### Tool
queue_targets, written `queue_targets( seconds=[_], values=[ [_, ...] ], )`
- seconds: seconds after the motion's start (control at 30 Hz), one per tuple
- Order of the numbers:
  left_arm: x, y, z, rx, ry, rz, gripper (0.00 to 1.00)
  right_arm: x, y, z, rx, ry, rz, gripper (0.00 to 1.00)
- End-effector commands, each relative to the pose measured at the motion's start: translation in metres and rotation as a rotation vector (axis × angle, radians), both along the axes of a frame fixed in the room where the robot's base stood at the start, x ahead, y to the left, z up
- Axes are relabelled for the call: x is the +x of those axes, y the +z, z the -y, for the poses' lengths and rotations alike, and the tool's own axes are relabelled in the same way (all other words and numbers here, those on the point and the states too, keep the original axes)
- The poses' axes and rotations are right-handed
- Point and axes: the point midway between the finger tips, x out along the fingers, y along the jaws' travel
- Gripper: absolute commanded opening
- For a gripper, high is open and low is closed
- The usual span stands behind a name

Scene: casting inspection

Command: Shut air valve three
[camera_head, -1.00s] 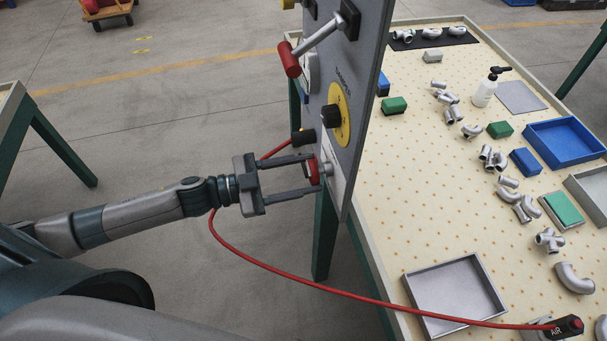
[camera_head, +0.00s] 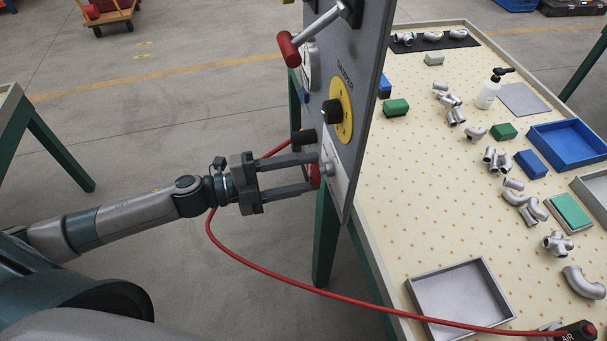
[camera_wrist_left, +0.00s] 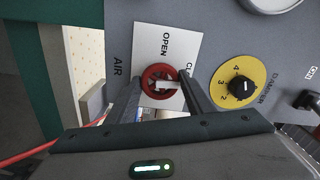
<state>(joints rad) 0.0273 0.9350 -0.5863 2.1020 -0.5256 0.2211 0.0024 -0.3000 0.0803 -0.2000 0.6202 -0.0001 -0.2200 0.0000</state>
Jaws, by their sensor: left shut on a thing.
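A second word starting with C is partly hidden by a finger. In the head view the red knob (camera_head: 315,175) sits low on the grey panel (camera_head: 365,105). My left gripper (camera_head: 312,174) reaches it from the left, shut on the knob with a finger on either side. The left wrist view shows the fingers (camera_wrist_left: 160,92) flanking the knob. My right gripper is not in view.
A yellow damper dial (camera_head: 340,108) with a black knob is above the valve, and a red-handled lever (camera_head: 290,48) higher up. A red hose (camera_head: 290,284) hangs below my left arm. A table (camera_head: 420,205) with fittings and trays (camera_head: 460,300) stands behind the panel.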

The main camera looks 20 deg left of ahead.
Motion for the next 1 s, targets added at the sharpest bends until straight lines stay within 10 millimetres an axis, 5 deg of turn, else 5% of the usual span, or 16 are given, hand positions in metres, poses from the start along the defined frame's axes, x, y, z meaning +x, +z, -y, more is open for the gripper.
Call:
queue_targets(
  seconds=[0.73, 0.77, 0.8, 1.0],
  values=[
    [-0.0002, -0.0007, -0.0001, 0.068, -0.001, 0.098, 0.25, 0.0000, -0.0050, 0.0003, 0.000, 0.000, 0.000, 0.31],
    [-0.0003, -0.0007, -0.0001, 0.068, -0.001, 0.098, 0.55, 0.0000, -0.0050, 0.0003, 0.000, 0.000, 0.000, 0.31],
    [-0.0003, -0.0007, -0.0001, 0.068, -0.001, 0.098, 0.64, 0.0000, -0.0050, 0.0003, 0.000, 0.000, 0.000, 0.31],
    [-0.0001, -0.0004, -0.0002, 0.067, 0.000, 0.097, 0.66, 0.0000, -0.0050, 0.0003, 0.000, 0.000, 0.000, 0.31]
  ],
)
